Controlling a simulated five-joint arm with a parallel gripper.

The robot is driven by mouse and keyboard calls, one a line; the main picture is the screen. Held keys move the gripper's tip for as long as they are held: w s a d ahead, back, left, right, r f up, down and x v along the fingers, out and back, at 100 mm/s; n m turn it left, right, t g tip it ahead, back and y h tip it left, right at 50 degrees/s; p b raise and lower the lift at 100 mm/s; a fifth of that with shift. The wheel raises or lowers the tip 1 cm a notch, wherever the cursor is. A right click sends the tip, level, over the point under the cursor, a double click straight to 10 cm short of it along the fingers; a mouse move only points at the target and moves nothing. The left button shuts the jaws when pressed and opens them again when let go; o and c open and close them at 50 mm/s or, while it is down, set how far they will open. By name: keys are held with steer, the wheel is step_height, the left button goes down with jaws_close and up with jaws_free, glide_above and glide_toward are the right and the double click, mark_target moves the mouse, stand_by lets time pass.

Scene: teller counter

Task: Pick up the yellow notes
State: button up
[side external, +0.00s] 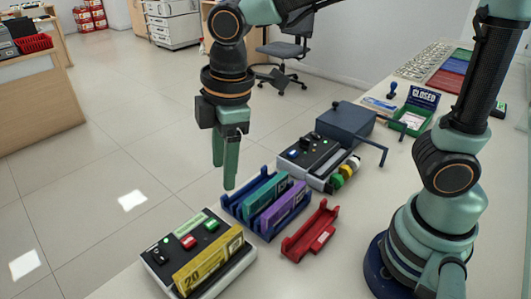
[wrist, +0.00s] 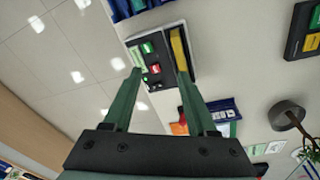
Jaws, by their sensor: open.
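The yellow notes (side external: 208,266), marked 20, stand on edge as a slab along the near side of a black and white button unit (side external: 160,262). My gripper (side external: 224,177) points down with its two green fingers apart and empty. In the side view it hangs above and behind the unit, clear of the notes. In the wrist view the open fingers (wrist: 160,72) frame the unit's buttons, and the yellow notes (wrist: 179,48) show as a strip just beyond the right fingertip. That finger may hide the strip's lower end.
A blue rack (side external: 262,230) with teal and purple notes stands right of the unit. An empty red holder (side external: 311,232) is beside it. A second button unit (side external: 310,160) and a dark blue box (side external: 345,122) with a crank stand farther back.

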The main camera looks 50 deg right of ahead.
mark_target(210, 250)
steer(key=a+f+n, duration=0.1)
steer(key=a+f, duration=0.1)
steer(key=f, duration=0.1)
steer(key=s+a+f+n, duration=0.1)
steer(key=a+f+n, duration=0.1)
steer(key=f, duration=0.1)
steer(key=s+a+f+n+g, duration=0.1)
steer(key=a+f, duration=0.2)
steer(key=f, duration=0.1)
steer(key=shift+s+a+n+h, duration=0.1)
steer(key=shift+n+h, duration=0.3)
steer(key=shift+f, duration=2.7)
jaws_close()
